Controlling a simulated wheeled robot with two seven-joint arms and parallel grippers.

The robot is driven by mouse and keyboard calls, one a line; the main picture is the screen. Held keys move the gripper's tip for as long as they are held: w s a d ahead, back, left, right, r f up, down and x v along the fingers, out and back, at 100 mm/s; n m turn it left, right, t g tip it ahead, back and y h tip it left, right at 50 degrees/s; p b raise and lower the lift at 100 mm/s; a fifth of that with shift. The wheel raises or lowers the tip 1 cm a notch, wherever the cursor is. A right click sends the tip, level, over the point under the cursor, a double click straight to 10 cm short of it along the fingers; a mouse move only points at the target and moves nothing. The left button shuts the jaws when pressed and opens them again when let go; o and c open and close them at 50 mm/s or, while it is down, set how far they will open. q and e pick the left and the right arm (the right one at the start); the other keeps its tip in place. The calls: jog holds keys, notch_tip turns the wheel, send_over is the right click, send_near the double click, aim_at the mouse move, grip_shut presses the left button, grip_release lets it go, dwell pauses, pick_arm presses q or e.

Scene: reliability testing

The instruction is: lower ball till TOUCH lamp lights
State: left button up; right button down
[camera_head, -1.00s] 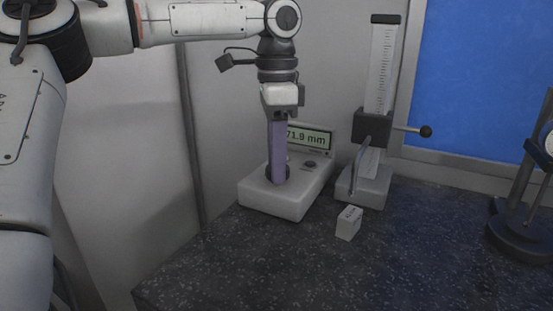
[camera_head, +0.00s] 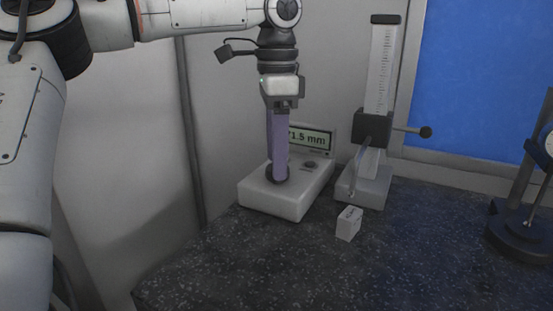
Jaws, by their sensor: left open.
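My left gripper (camera_head: 279,174) points straight down over the white instrument base (camera_head: 292,202). A long purple piece, seemingly its fingers side-on, reaches a dark round spot (camera_head: 268,172) on the base; the gap between the fingers does not show. The gripper is open. The display (camera_head: 316,139) behind it is partly covered and reads "1.5 mm" at its visible end. A small dark round feature (camera_head: 310,164) sits on the base below the display; I see no lit lamp. No ball is clear at the fingers. My right gripper is out of view.
A stand with a tall scale (camera_head: 382,75) and a side lever with a black knob (camera_head: 426,132) is right of the instrument. A small white labelled block (camera_head: 348,224) lies in front. A dark gauge stand (camera_head: 520,228) is at right. The speckled worktop (camera_head: 300,270) is clear in front.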

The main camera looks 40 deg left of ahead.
pick_arm(q)
notch_tip(320, 180, up, 9)
dwell(0.3)
dwell(0.8)
